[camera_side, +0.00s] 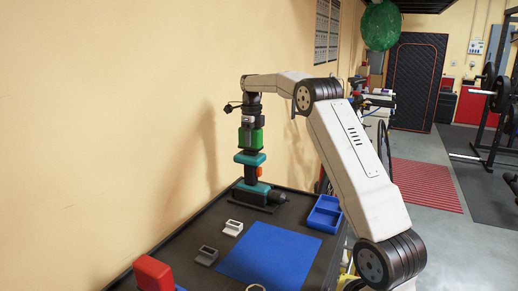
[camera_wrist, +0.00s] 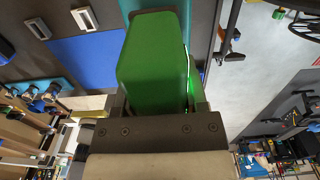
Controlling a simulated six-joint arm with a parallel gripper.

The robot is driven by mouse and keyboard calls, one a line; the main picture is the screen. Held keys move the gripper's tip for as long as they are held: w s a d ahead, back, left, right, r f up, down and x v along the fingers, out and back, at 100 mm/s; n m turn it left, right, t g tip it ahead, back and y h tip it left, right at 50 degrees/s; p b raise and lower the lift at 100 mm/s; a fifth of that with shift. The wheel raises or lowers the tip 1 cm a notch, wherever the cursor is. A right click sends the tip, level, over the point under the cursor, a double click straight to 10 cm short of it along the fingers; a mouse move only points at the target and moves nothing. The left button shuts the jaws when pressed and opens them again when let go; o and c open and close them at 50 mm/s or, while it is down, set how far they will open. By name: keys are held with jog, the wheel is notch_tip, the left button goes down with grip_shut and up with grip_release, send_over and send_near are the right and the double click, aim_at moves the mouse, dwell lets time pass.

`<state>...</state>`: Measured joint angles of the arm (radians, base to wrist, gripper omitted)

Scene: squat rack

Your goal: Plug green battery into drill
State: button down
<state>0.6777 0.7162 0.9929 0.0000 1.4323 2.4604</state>
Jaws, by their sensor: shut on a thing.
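The green battery (camera_side: 247,138) is held upright in my gripper (camera_side: 252,121), which points down. In the wrist view the battery (camera_wrist: 152,62) fills the middle, between the fingers of my gripper (camera_wrist: 155,100). The teal and black drill (camera_side: 265,195) stands upside down at the back of the dark table, its teal handle foot (camera_side: 250,158) facing up. The battery is directly above this foot; I cannot tell whether they touch. In the wrist view only a teal edge of the drill (camera_wrist: 150,4) shows past the battery, and the rest is hidden.
A blue mat (camera_side: 270,255) lies in front of the drill. A blue tray (camera_side: 324,214) sits at the right table edge. Two small holders (camera_side: 233,227) (camera_side: 207,255) stand left of the mat, and a red box (camera_side: 153,273) at front left. A wall runs behind.

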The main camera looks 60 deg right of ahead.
jog(key=shift+c, duration=0.2)
grip_release()
jog(key=shift+o, duration=0.2)
jog(key=shift+f, duration=0.1)
jog(key=shift+r, duration=3.55)
